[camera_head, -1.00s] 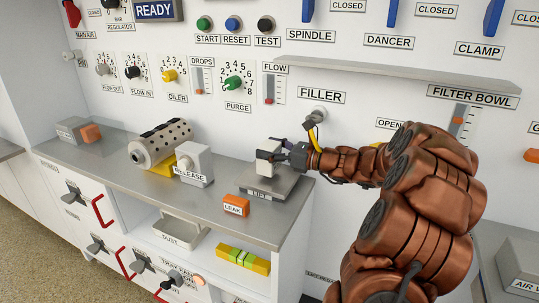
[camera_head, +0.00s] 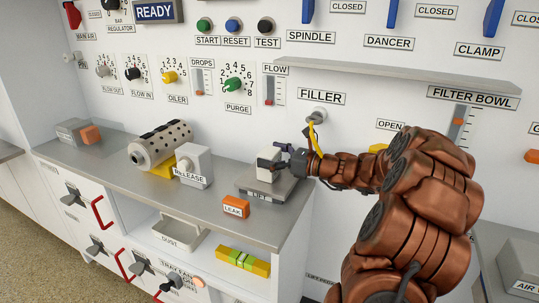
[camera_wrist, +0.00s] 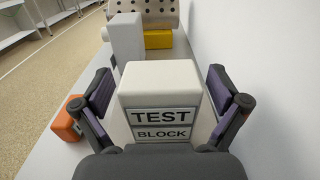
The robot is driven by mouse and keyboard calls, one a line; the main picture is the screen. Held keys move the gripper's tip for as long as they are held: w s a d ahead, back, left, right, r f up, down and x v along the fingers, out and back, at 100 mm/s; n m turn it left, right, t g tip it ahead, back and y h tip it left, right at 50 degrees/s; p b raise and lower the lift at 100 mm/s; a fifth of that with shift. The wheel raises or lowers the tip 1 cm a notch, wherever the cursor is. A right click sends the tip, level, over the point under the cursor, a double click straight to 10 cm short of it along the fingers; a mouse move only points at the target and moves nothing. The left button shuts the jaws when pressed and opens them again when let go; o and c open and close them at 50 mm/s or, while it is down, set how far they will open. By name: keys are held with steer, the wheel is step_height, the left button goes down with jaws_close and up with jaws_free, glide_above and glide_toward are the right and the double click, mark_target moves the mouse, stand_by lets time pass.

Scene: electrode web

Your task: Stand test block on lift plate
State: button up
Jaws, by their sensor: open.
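The white test block (camera_head: 287,173) stands upright on the grey lift plate (camera_head: 256,187), towards the plate's back right. In the wrist view the test block (camera_wrist: 160,88) shows its "TEST" and "BLOCK" labels towards me. My gripper (camera_head: 270,155) is open around the upper part of the block. In the wrist view my gripper (camera_wrist: 160,92) has one finger on each side of the block, with a visible gap on both sides. The block's base is partly hidden in both views.
Left of the plate are the release box (camera_head: 194,165), a perforated cylinder (camera_head: 161,144) and the orange leak block (camera_head: 236,207) at the counter's front. The white wall panel (camera_head: 300,120) is close behind. A grey shelf (camera_head: 395,73) juts out above my arm.

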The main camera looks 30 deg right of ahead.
steer(key=shift+r, duration=0.1)
steer(key=shift+s+d+r, duration=0.1)
steer(key=shift+s+d, duration=0.1)
steer(key=shift+s, duration=0.1)
steer(key=p+v, duration=0.2)
steer(key=v, duration=0.9)
steer(key=shift+s+d, duration=0.1)
steer(key=shift+s, duration=0.05)
